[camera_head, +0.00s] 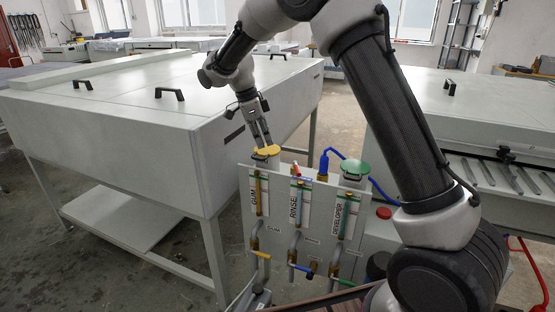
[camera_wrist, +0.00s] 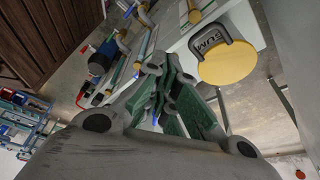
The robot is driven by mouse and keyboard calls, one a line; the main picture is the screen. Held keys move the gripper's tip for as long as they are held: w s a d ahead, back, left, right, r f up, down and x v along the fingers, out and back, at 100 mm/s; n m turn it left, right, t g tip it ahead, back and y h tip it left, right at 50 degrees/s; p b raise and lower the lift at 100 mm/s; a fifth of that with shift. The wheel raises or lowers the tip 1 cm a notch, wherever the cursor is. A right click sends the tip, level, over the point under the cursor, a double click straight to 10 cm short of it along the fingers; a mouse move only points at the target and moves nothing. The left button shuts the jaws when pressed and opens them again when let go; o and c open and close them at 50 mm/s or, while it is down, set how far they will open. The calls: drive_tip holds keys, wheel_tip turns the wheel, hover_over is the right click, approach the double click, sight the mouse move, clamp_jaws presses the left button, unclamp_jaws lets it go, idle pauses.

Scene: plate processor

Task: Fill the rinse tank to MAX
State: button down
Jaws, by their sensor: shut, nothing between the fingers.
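The rinse tank is the middle one of three on a grey panel. Its white RINSE label (camera_head: 294,203) and upright sight tube show in the head view; the liquid level is too small to read. A small red lever (camera_head: 301,177) sits near the tube's top, and a blue valve handle (camera_head: 301,268) is on the pipe below. A blue tap with a hose (camera_head: 324,161) stands behind the panel. My gripper (camera_head: 264,143) is shut and empty, pointing down just above the yellow gum lid (camera_head: 268,151). In the wrist view my fingers (camera_wrist: 165,95) are left of the yellow lid (camera_wrist: 227,64).
The developer tank's green lid (camera_head: 355,168) is at the panel's right. Yellow (camera_head: 262,254) and green (camera_head: 341,282) valve handles flank the blue one. A large grey machine (camera_head: 130,105) stands left, another (camera_head: 480,115) right. My arm crosses the right half of the head view.

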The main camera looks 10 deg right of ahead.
drive_tip(key=shift+s+d+f, duration=0.15)
drive_tip(key=shift+d+f, duration=1)
drive_tip(key=shift+f, duration=0.55)
drive_tip(key=shift+s+d+f, duration=0.15)
drive_tip(key=shift+d+f, duration=0.95)
drive_tip(key=shift+f, duration=0.55)
drive_tip(key=shift+s+d+f, duration=0.15)
drive_tip(key=shift+d+f, duration=1)
drive_tip(key=shift+f, duration=0.55)
